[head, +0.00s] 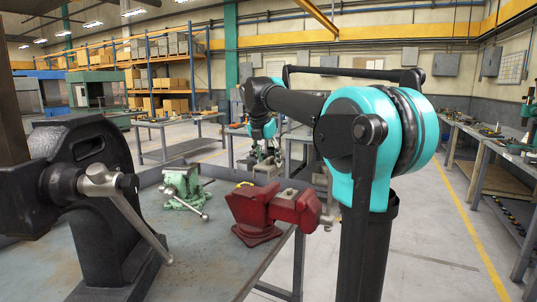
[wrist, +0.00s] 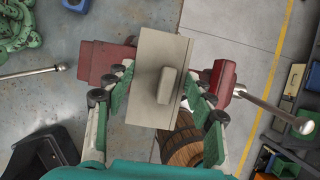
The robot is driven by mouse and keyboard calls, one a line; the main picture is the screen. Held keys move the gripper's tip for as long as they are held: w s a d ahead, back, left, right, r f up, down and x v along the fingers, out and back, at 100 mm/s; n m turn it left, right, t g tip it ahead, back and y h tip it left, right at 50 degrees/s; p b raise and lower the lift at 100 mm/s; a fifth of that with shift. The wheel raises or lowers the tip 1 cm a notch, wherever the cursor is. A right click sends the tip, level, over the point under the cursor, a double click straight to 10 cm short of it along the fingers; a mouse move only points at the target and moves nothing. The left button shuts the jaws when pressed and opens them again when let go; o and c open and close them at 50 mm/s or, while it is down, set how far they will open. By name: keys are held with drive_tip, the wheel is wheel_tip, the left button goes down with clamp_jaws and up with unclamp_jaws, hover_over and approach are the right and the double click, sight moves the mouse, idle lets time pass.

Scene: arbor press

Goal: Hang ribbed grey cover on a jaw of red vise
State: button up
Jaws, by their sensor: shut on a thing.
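The red vise (head: 270,211) stands at the right edge of the grey bench; in the wrist view its red body (wrist: 105,62) shows left of the cover and its front part (wrist: 223,82) right of it. My gripper (wrist: 158,84) is shut on the pale grey cover (wrist: 150,50), a flat plate with a raised block on its face. In the wrist view the cover lies across the middle of the vise and hides its jaws. I cannot tell the gap between them. In the head view my gripper (head: 264,155) appears small, above and behind the vise.
A black arbor press (head: 90,190) with a long lever stands at the bench's left. A green vise (head: 183,186) sits behind the red one. The bench top (head: 205,250) is clear in front. A wooden barrel (wrist: 182,142) shows below the cover in the wrist view.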

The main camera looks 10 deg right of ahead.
sight(268, 187)
drive_tip(key=shift+f, duration=3.9)
drive_tip(key=shift+f, duration=0.25)
drive_tip(key=shift+w+a, duration=0.15)
drive_tip(key=o, duration=1.3)
drive_tip(key=shift+c, duration=0.2)
drive_tip(key=shift+r, duration=0.1)
drive_tip(key=v, duration=1.2)
